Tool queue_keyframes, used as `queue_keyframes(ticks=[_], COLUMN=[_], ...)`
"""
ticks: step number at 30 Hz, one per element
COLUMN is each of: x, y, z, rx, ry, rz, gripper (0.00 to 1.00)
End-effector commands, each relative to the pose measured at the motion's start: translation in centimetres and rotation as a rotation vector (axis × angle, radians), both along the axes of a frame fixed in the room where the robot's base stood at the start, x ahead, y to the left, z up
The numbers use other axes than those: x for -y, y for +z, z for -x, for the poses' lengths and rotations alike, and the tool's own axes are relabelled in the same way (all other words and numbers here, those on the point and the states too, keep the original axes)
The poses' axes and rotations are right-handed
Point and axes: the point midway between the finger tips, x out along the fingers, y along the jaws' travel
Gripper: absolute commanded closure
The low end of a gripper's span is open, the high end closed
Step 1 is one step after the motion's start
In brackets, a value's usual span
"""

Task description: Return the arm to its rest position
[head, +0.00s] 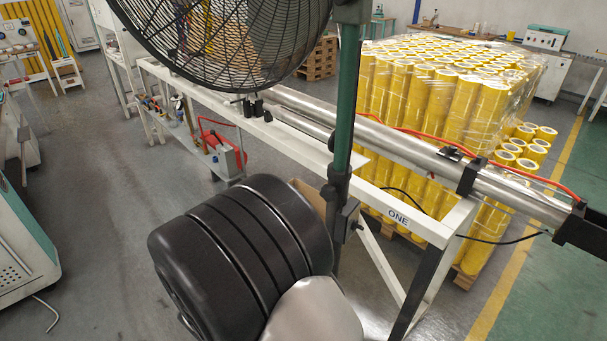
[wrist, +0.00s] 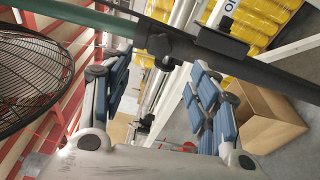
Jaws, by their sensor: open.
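My gripper (wrist: 160,72) shows in the wrist view, with its two blue-padded fingers spread well apart. I see nothing held between them. A dark green pole (wrist: 85,18) with a black clamp crosses beyond the fingertips; I cannot tell how close it is. The gripper itself cannot be made out in the head view.
A black-caged fan (head: 225,40) on a green stand (head: 347,100) is close by. Yellow rolls (head: 430,95) stand behind. A cardboard box (wrist: 268,118) is at right. Grey floor (head: 110,220) is clear at left.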

Motion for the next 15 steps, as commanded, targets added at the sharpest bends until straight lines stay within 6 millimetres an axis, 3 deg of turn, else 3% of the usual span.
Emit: queue_keyframes(ticks=[4, 8, 12, 15], x=[1.7, 7.7, 16.1, 20.2], y=[0.7, 2.6, 4.2, 4.4], z=[0.2, 1.6, 6.3, 10.6], rx=[-0.016, -0.09, -0.236, -0.34], ry=[-0.049, -0.22, -0.474, -0.613], rz=[-0.014, -0.078, -0.234, -0.388], gripper=[0.45, 0.45, 0.45, 0.45])
